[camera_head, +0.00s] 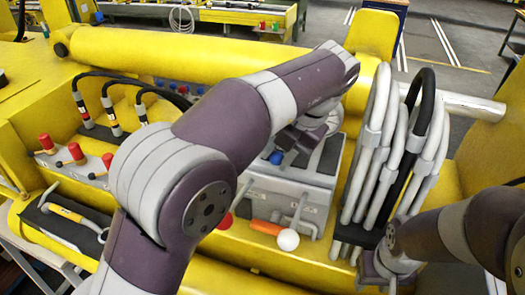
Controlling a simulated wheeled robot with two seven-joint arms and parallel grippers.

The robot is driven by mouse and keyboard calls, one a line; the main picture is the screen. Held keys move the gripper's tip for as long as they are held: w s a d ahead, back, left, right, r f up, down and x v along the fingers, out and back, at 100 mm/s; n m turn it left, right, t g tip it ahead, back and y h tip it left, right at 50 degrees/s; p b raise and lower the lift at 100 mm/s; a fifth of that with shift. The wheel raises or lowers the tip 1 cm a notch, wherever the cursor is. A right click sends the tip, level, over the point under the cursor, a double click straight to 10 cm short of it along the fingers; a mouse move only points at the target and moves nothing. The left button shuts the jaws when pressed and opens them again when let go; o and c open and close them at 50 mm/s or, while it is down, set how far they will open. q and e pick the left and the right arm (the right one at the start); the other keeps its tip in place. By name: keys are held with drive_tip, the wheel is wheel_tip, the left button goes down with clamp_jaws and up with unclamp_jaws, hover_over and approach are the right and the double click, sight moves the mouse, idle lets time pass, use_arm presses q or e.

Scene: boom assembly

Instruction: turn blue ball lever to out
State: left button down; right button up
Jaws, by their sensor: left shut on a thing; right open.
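The blue ball lever (276,157) shows its blue ball at the top of a grey valve block (325,181). My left arm reaches across the middle of the view and bends down over the block. My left gripper (284,146) is shut at the blue ball lever; its fingers are small and partly hidden by the wrist. The lever's shaft is hidden. My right gripper (376,276) is low at the right, by the yellow frame, open and away from the blue ball lever; its fingertips are hard to make out.
A white ball lever (288,239), an orange handle (266,227) and a red ball (225,221) are on the block's near side. Looped grey and black hoses (376,150) stand right of the block. Red-topped levers (76,152) and a yellow cylinder (170,55) lie left and behind.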

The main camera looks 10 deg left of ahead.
use_arm(q)
drive_tip(key=shift+w+d+r+n+g, duration=0.2)
drive_tip(key=shift+w+d+n, duration=0.1)
drive_tip(key=shift+d+n, duration=0.2)
drive_tip(key=shift+w+d+r+n+g, duration=0.1)
drive_tip(key=shift+w+d+n+g, duration=0.2)
drive_tip(key=shift+n, duration=0.3)
use_arm(e)
drive_tip(key=shift+d, duration=0.1)
use_arm(q)
drive_tip(key=shift+d, duration=0.1)
drive_tip(key=c, duration=1)
unclamp_jaws()
drive_tip(key=shift+o, duration=1)
drive_tip(key=shift+w+d+f, duration=0.15)
drive_tip(key=shift+f, duration=0.05)
use_arm(e)
drive_tip(key=shift+w+d, duration=0.2)
